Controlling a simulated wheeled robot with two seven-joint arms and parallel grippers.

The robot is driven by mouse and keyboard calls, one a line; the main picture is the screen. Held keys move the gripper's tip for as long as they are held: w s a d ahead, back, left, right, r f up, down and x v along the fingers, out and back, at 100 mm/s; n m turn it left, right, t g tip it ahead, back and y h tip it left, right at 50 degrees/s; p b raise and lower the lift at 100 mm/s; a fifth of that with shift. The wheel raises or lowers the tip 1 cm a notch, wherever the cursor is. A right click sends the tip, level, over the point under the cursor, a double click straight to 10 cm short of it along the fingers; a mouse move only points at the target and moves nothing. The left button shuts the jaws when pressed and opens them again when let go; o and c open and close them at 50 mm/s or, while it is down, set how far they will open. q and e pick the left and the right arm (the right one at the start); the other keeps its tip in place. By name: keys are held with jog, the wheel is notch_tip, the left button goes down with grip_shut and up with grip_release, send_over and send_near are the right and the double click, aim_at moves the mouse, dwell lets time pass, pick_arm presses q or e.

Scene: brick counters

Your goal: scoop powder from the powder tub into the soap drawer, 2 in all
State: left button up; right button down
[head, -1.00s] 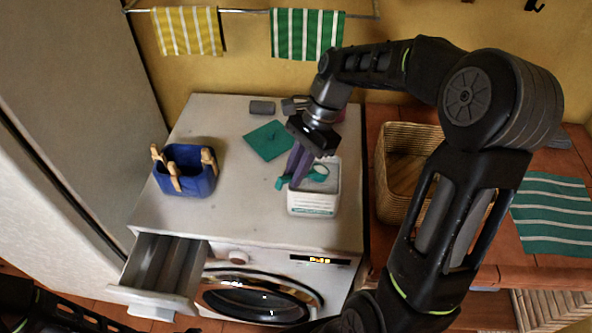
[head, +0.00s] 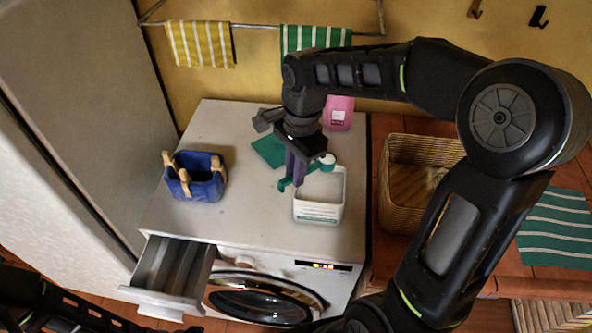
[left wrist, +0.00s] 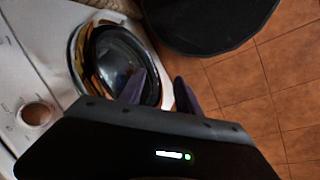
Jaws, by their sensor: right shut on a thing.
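The white powder tub (head: 318,212) stands open on the front right of the washing machine top. My right gripper (head: 297,180) points down at the tub's left side and is shut on a teal scoop (head: 312,167). A white mound shows in the scoop's bowl, which is over the tub's back part. The soap drawer (head: 150,297) is pulled out at the machine's front left, and its compartments show. My left gripper (left wrist: 160,92) has its fingers apart with nothing between them, in front of the machine in the left wrist view.
A blue basket with clothes pegs (head: 196,180) stands at the left of the top. A teal cloth (head: 268,150), a grey object and a pink bottle (head: 339,112) are behind the tub. A wicker basket (head: 395,195) is at right. The top between peg basket and tub is clear.

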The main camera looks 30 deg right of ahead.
jog(key=shift+w, duration=0.1)
jog(key=shift+w+a+f+n, duration=0.1)
jog(key=shift+w+f+n, duration=0.15)
jog(key=shift+n, duration=0.15)
jog(key=w+a+f+n+b, duration=0.2)
jog(key=w+f+n, duration=0.1)
jog(key=w+n, duration=0.2)
jog(key=w+a+f+n+g+h+b, duration=0.1)
jog(key=w+a+f+n, duration=0.2)
jog(key=n, duration=0.7)
jog(key=shift+w+a+f+n+b, duration=0.15)
jog(key=shift+w+f+n+b, duration=0.2)
jog(key=shift+w+f, duration=0.4)
